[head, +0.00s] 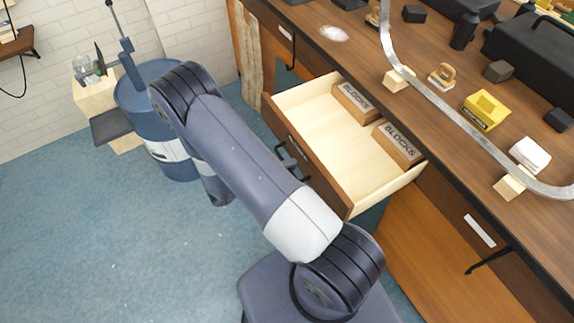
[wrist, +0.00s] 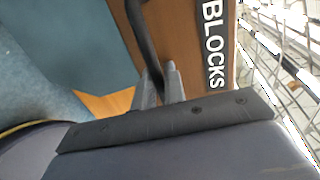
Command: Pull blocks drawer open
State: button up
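The blocks drawer (head: 325,150) stands well out from the wooden workbench, its pale inside in plain view. In the head view my arm hides most of the gripper and part of the drawer front.
A blue barrel (head: 160,120) stands left of the bench. The bench top (head: 350,50) holds a yellow box (head: 485,110), a curved metal strip (head: 440,105), black cases and small wooden pieces. The blue floor (head: 90,230) at left is clear.

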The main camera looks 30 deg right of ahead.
jog(key=o, duration=0.3)
jog(key=b+v, duration=0.1)
jog(key=v, duration=0.9)
jog(key=shift+a+b, duration=0.35)
jog(key=shift+s, duration=0.1)
jog(key=p+x, duration=0.1)
jog(key=x, duration=1)
jog(key=shift+r+p, duration=0.1)
jog(key=shift+p, duration=0.3)
jog(key=shift+d, duration=0.1)
